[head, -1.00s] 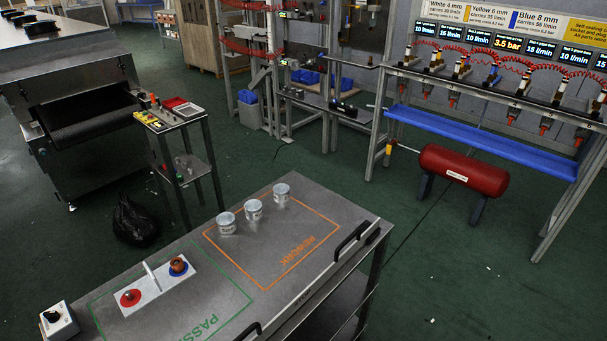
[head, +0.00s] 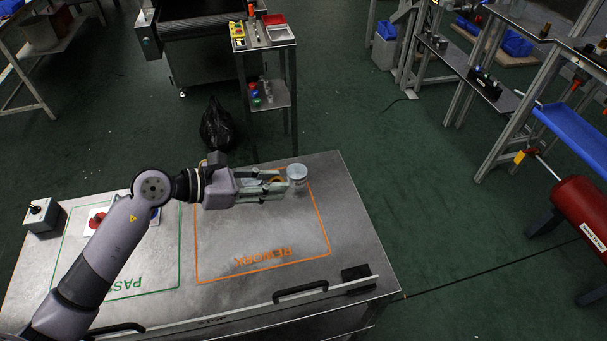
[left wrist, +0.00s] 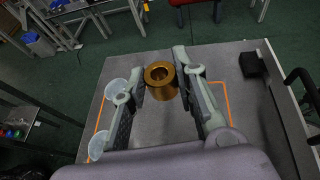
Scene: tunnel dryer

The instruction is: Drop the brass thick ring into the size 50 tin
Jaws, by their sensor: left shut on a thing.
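My left gripper (head: 278,187) is over the rework area, shut on the brass thick ring (left wrist: 160,75). In the left wrist view the ring sits between the fingertips, its open bore showing. In the head view only a sliver of brass (head: 275,180) shows between the fingers. One tin (head: 297,174) stands just beyond the fingertips. Another tin may be hidden. My right gripper is out of view.
The grey table (head: 350,225) has an orange REWORK outline and a green PASS outline. A grey knob box (head: 42,217) stands at the left corner. The rework area's front is clear.

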